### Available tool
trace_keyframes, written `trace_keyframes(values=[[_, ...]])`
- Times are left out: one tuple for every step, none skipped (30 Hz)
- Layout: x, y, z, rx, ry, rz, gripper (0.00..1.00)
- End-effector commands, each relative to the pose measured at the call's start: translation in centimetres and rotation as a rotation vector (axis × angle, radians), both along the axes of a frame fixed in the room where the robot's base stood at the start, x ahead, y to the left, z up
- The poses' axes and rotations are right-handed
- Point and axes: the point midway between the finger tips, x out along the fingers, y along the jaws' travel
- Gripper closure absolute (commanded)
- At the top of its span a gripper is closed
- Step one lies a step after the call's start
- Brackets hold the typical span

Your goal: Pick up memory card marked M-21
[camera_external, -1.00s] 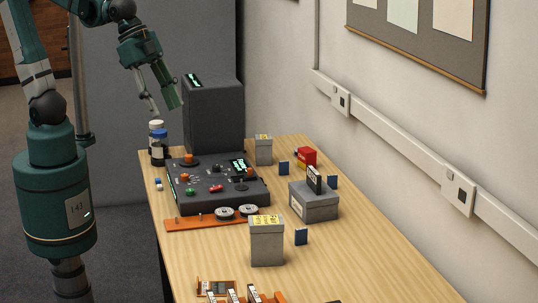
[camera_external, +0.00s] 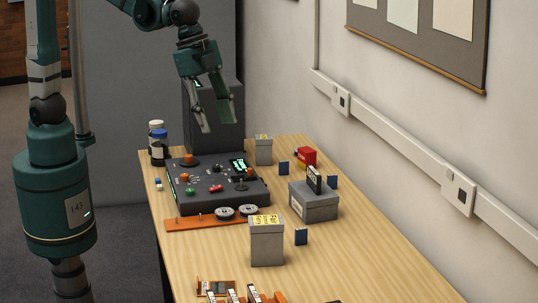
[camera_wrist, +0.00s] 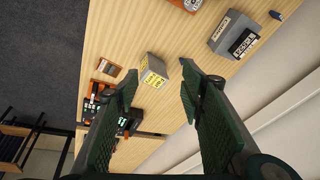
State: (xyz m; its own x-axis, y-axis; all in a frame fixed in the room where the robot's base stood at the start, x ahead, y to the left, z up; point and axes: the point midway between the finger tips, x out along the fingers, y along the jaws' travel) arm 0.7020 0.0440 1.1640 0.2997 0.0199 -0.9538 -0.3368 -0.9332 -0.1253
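Three small dark blue upright cards stand on the table in the external view: one beside the near grey box (camera_external: 301,236), one near the far grey box (camera_external: 284,168), one at the right near the wall (camera_external: 333,181). A blue piece (camera_wrist: 276,15) also shows at the top right of the wrist view. A black card-like piece (camera_external: 314,179) stands upright on a low grey box (camera_external: 316,207). I cannot read M-21 on any of them. My gripper (camera_external: 221,126) is open and empty, above the dark console; its spread fingers (camera_wrist: 159,72) fill the wrist view's lower part.
A dark console (camera_external: 216,184) with knobs and a tall dark cabinet (camera_external: 214,105) stand at the left. Grey boxes with yellow labels (camera_external: 267,243), a red object (camera_external: 307,156) and two bottles (camera_external: 158,148) are about. The table's right front (camera_external: 370,260) is clear.

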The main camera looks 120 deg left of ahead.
Motion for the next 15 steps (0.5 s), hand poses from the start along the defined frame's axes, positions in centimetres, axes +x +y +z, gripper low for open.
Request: trace_keyframes(values=[[0.9, 0.2, -0.4, 0.003, 0.009, -0.008, 0.61], [1.4, 0.3, -0.6, 0.004, 0.013, -0.014, 0.61], [2.0, 0.5, -0.9, 0.007, 0.020, -0.022, 0.61], [2.5, 0.6, -1.2, 0.008, 0.025, -0.026, 0.61], [3.0, 0.7, -1.4, 0.010, 0.032, -0.033, 0.61], [3.5, 0.9, -1.7, 0.012, 0.039, -0.042, 0.61], [4.0, 1.0, -2.0, 0.013, 0.044, -0.046, 0.61], [4.5, 1.1, -2.3, 0.014, 0.049, -0.052, 0.61], [5.1, 1.2, -2.7, 0.016, 0.056, -0.061, 0.61], [5.5, 1.3, -3.0, 0.018, 0.061, -0.066, 0.61], [5.9, 1.4, -3.3, 0.019, 0.067, -0.072, 0.61], [6.6, 1.6, -3.7, 0.021, 0.074, -0.080, 0.61], [7.0, 1.7, -4.0, 0.022, 0.080, -0.086, 0.61], [7.5, 1.8, -4.3, 0.023, 0.084, -0.093, 0.61], [8.0, 2.0, -4.7, 0.025, 0.092, -0.099, 0.61]])
